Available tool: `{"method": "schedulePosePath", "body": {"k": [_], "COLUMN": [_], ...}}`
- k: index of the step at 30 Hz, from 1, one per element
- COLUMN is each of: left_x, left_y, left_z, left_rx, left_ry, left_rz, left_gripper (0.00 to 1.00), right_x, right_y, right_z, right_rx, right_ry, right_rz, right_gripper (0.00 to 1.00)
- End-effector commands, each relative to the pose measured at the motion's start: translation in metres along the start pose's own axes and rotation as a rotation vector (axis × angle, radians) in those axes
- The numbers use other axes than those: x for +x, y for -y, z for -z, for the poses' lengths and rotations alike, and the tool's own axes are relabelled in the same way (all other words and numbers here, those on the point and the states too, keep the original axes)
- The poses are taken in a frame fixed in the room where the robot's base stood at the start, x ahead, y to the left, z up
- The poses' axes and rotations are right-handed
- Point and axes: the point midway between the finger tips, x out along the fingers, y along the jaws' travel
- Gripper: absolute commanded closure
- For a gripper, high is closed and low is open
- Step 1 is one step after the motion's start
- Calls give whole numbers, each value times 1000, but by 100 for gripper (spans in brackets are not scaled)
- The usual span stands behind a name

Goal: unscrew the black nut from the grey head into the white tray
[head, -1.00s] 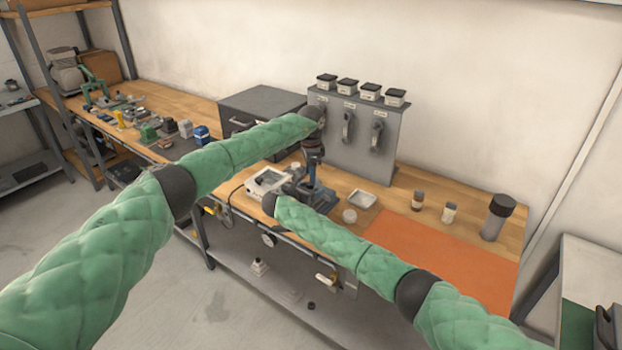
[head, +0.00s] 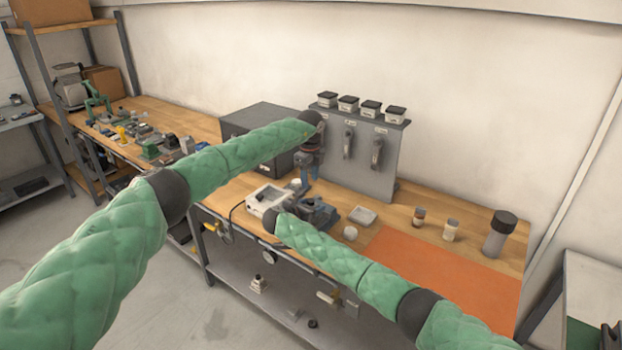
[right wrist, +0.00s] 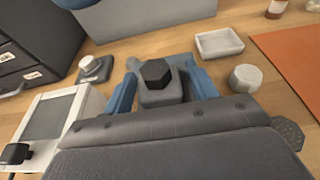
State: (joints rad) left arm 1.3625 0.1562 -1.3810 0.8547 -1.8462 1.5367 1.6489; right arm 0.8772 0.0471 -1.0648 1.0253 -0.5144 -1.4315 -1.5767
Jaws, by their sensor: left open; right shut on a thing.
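The black nut (right wrist: 155,73) is a dark hexagon on top of the grey head (right wrist: 161,98) in the right wrist view. My right gripper (right wrist: 163,90) is shut on the grey head, one blue finger on each side. In the head view my right gripper (head: 318,213) is low over the bench, partly hidden by its own arm. My left gripper (head: 306,172) is open and points down, above and slightly left of the right one. The white tray (head: 363,215) lies on the bench to their right; it also shows in the right wrist view (right wrist: 220,44) and looks empty.
A white device with a grey screen (right wrist: 48,122) stands left of the right gripper. A pale round piece (right wrist: 246,78) lies near the tray. A small grey base with a knob (right wrist: 95,68) stands left. Behind are a drawer cabinet (head: 262,118) and grey panel (head: 385,160); an orange mat (head: 450,270) lies right.

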Motion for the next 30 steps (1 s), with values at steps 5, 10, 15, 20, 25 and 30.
{"method": "schedulePosePath", "body": {"k": [5,10,15,20,25,30], "left_x": [0,0,0,0,0,0], "left_y": [-1,-1,-2,-2,-2,-3], "left_z": [1,3,4,5,6,7], "left_rx": [261,513,765,1003,1254,1505], "left_ry": [-3,-6,-10,-13,-17,-20], "left_rz": [-2,-3,-3,-3,-1,2], "left_gripper": [56,56,56,56,56,56], "right_x": [-2,-2,-2,-2,-2,-2], "right_y": [-1,-1,-1,-1,-1,-1], "right_z": [1,1,1,1,1,1], "right_rx": [0,0,0,0,-1,-1], "right_ry": [-1,-1,-2,-2,-2,-2], "right_rz": [-3,-2,-2,-2,-2,-2], "right_gripper": [100,100,100,100,100,100]}}
